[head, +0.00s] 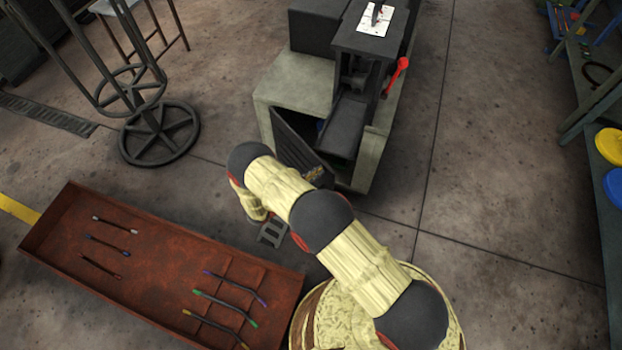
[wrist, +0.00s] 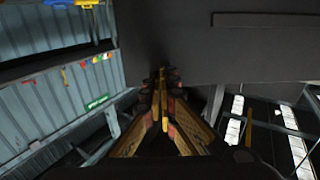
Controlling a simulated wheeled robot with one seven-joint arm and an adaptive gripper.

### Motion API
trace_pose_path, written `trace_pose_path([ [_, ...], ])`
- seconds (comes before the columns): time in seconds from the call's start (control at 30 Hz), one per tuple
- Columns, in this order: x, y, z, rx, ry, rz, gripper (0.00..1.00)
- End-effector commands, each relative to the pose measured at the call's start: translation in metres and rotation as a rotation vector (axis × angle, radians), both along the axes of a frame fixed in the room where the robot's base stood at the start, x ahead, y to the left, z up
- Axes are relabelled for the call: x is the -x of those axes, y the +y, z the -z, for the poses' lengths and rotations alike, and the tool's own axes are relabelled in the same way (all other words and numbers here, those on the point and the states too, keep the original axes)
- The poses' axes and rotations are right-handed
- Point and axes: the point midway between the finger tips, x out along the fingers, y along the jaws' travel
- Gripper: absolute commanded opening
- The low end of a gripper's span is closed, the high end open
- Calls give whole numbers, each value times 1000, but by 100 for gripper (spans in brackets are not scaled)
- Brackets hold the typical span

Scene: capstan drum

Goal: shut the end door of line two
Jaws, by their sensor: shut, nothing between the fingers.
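A dark machine on a pale grey base (head: 290,85) stands at the top centre of the head view. At its near end a dark ribbed panel, apparently the end door (head: 291,140), stands swung out at an angle from the opening. I cannot read a line number on it. My gripper (head: 317,173) is partly hidden by my arm, at the lower edge of this panel. In the wrist view my gripper (wrist: 162,85) has its fingers together and empty, pointing at a broad dark surface (wrist: 210,55). Whether the fingertips touch it I cannot tell.
A red lever (head: 398,74) sticks out at the machine's right. A rust-red tray (head: 150,290) with several thin rods lies at lower left. A rack (head: 605,215) lines the right edge. Floor right of the machine is clear.

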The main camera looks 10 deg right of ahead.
Motion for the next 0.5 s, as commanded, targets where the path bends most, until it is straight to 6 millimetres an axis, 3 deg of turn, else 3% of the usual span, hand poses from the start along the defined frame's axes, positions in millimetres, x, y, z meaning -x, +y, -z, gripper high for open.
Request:
trace_pose_path([
  [0.5, -1, -6, 0, 1, 2, -9, 0],
])
